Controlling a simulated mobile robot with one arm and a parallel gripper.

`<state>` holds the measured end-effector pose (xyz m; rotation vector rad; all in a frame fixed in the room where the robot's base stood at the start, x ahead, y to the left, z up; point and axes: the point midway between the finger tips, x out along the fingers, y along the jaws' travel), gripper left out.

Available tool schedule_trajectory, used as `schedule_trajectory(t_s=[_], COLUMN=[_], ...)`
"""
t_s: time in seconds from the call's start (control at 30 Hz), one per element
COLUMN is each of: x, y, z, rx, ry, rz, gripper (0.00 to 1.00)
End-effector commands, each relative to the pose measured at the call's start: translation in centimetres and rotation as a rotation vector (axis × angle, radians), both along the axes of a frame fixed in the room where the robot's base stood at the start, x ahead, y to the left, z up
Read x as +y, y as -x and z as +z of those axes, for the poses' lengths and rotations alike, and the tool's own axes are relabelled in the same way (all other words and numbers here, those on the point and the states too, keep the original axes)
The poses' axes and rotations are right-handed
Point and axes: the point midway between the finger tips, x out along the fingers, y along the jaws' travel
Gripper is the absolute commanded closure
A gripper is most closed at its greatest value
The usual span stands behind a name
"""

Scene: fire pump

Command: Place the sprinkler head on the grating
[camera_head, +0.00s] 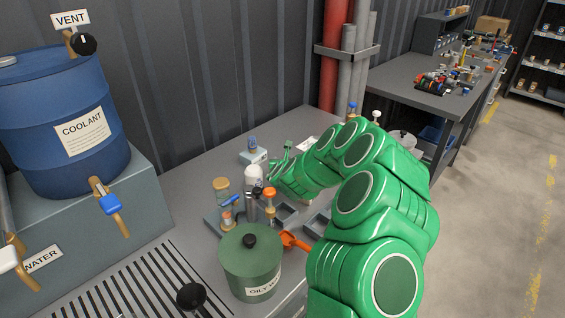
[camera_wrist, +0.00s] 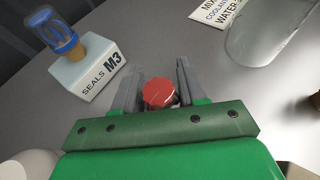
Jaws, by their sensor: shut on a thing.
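My gripper (camera_wrist: 157,88) is shut on a small red-topped part (camera_wrist: 158,93), seen end-on between the two grey fingers. Most of its body is hidden, so I cannot tell from its shape whether it is the sprinkler head. In the head view my gripper (camera_head: 282,166) is over the far part of the bench, right of the small seals block, and the held part cannot be made out. The grating (camera_head: 145,284), a panel of dark slots, lies at the near left of the bench, well away from my gripper.
The seals block (camera_wrist: 88,70) carries a blue-topped brass piece (camera_wrist: 58,36). A white-capped bottle (camera_head: 253,176), a tray with upright fittings (camera_head: 215,222), a green oily-waste can (camera_head: 250,272) and an orange tool (camera_head: 294,241) stand between my gripper and the grating. A blue coolant drum (camera_head: 60,120) stands left.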

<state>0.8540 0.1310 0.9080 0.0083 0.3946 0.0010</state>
Motion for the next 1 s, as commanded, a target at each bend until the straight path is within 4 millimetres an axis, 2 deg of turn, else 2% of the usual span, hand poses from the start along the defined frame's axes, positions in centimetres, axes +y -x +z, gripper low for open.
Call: schedule_trajectory(t_s=[0.2, 0.23, 0.4, 0.77, 1.0], x=[0.1, 0.0, 0.0, 0.0, -0.1], y=[0.0, 0.0, 0.0, 0.0, 1.6], z=[-0.2, -0.2, -0.2, 0.0, 1.0], rx=[-0.001, -0.001, -0.001, -0.001, -0.004], ry=[0.0, 0.0, 0.0, 0.0, -0.002], rz=[0.0, 0.0, 0.0, -0.001, -0.003], gripper=[0.9, 0.55, 0.33, 0.33, 0.33])
